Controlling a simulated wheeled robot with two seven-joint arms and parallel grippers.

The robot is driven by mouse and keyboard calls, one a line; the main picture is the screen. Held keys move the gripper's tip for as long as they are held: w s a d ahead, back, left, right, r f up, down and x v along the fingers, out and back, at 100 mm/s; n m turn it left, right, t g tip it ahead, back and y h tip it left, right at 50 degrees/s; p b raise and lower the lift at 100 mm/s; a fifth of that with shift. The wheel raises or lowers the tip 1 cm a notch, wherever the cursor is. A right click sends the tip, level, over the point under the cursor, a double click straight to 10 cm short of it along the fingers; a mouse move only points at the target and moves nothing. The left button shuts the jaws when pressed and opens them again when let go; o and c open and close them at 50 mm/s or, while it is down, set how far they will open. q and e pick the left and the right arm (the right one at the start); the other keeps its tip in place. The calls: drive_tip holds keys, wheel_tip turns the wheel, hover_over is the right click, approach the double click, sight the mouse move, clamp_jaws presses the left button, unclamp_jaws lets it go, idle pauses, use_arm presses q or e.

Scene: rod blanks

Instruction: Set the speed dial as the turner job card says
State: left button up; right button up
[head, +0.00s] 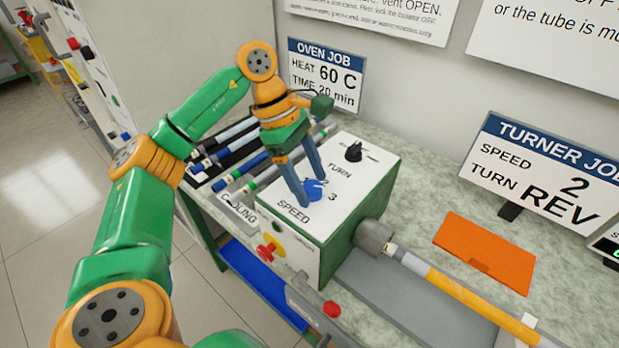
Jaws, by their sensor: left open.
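The turner (297,247) is a green box with a white top panel. Its blue SPEED dial (314,191) sits near the front of that panel, with a 2 and a 3 visible beside it. The turner job card (545,178) at the right reads SPEED 2, TURN REV. My left gripper (311,191) is open and points down, its two blue fingers on either side of the dial. The fingers hide part of the dial and its scale, so I cannot tell its setting or whether they touch it. My right gripper is out of view.
A black TURN knob (353,152) stands farther back on the same panel. A chuck (374,238) holds a yellow-and-grey rod (447,287). An orange plate (486,252) lies on the bench. Several tubes lie in a rack left of the turner, beside the COOLING label (237,211).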

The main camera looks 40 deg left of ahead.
use_arm(q)
drive_tip(key=c, duration=0.6)
clamp_jaws()
drive_tip(key=shift+s+n+t+b, duration=0.1)
drive_tip(key=shift+n+t+b, duration=0.45)
drive_tip(key=shift+n, duration=0.65)
drive_tip(key=n, duration=0.2)
drive_tip(key=shift+s+d+n+t+y+b, duration=0.1)
drive_tip(key=shift+n+t+y+b, duration=0.2)
drive_tip(key=shift+n+t+y, duration=0.1)
drive_tip(key=n+t, duration=0.1)
drive_tip(key=n, duration=0.2)
drive_tip(key=shift+d+y, duration=0.1)
drive_tip(key=shift+y, duration=0.3)
drive_tip(key=shift+n+t+y, duration=0.25)
drive_tip(key=shift+n+y, duration=0.35)
drive_tip(key=shift+n, duration=1.3)
